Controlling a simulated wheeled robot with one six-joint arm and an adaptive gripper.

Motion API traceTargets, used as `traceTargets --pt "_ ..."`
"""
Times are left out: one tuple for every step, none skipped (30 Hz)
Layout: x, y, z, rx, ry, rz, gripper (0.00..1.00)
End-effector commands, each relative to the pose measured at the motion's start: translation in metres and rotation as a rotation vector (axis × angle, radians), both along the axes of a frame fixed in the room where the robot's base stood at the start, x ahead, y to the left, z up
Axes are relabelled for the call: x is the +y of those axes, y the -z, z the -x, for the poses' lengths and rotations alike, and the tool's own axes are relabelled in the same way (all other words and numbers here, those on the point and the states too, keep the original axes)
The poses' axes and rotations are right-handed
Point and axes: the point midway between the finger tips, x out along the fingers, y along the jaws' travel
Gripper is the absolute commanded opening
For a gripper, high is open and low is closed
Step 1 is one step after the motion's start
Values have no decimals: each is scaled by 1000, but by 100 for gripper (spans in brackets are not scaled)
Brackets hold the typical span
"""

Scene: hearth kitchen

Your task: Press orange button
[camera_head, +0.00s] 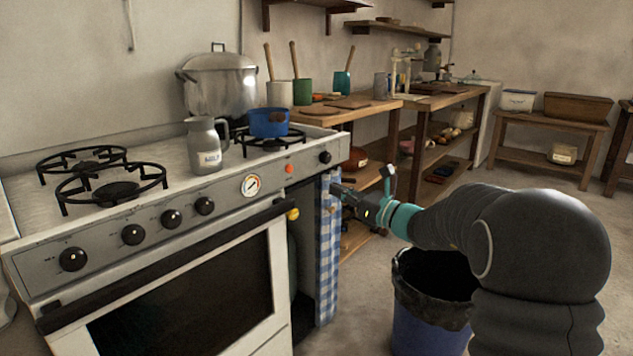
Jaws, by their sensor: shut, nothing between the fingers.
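The orange button (289,168) is a small round spot on the grey front panel of the stove (228,205), near its right end. It lies between a round dial (251,185) and a black knob (325,157). My gripper (338,189) is shut and empty. It is to the right of and a little lower than the button in the picture, in front of the blue checked cloth, and apart from the button. The fingertips are small and dark here, so their exact distance from the panel is hard to tell.
A yellow round piece (293,214) sits at the right end of the oven handle. A blue checked cloth (328,260) hangs beside the oven. A jug (204,147) and a blue pot (269,123) stand on the stove. A lined bin (430,310) stands below my arm.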

Motion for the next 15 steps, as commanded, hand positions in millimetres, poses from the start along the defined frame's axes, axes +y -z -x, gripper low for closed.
traceTargets --pt "5 -1 -3 0 -2 0 0" --pt "9 -1 -5 1 -3 0 0" --pt "14 -2 -9 0 -4 -1 0" --pt "18 -2 -12 1 -3 0 0" --pt "22 -3 -16 1 -3 0 0" --pt "28 -4 -20 -1 -5 0 0" --pt "32 -5 -23 0 -5 0 0" --pt "37 -5 -27 1 -4 0 0" --pt "43 -6 -32 0 -4 0 0" --pt "47 -7 -35 0 -5 0 0" --pt "51 -8 -38 0 -4 0 0" --pt "57 -8 -43 1 -3 0 0" --pt "62 -9 -46 0 -4 0 0" --pt "66 -10 -50 0 -4 0 0" --pt "71 -10 -54 0 -3 1 0"
